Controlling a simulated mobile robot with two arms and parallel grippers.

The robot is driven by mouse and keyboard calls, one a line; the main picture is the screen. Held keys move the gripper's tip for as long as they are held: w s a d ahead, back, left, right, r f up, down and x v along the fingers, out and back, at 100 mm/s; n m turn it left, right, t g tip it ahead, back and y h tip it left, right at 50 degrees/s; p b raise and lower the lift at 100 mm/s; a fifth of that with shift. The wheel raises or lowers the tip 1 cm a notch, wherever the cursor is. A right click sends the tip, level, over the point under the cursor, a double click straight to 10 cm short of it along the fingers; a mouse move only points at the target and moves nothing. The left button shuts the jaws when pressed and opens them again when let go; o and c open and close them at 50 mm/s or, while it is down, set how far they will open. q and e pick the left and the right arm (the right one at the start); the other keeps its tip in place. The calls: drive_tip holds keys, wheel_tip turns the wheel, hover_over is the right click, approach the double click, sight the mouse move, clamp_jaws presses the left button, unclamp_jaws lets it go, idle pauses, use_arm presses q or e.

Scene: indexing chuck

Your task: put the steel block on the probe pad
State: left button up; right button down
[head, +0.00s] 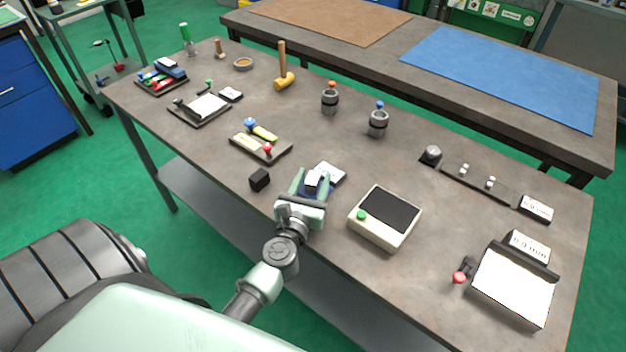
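My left gripper (312,180) reaches in over the near edge of the table, fingers pointing away from me. A small block with a bright, pale top (313,178), which looks like the steel block, sits between its two fingertips. The fingers are spread on either side of it; whether they touch it I cannot tell. A dark blue patch, perhaps the probe pad (318,192), shows beneath and around the block, partly hidden by the gripper. A white card (331,171) lies just behind. My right gripper is not in view.
A black cube (260,180) stands just left of the gripper. A cream box with a dark screen and green button (387,219) stands to the right. Behind left is a tray with coloured knobs (244,148). The table behind the card is clear.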

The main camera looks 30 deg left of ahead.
use_arm(q)
drive_tip(key=shift+r, duration=0.15)
drive_tip(key=b+v, duration=0.3)
drive_tip(key=v, duration=0.8)
drive_tip(key=shift+s, duration=0.15)
drive_tip(key=shift+s+d+r, duration=0.1)
drive_tip(key=shift+s+d, duration=0.05)
drive_tip(key=shift+s, duration=0.25)
idle(1.2)
idle(1.2)
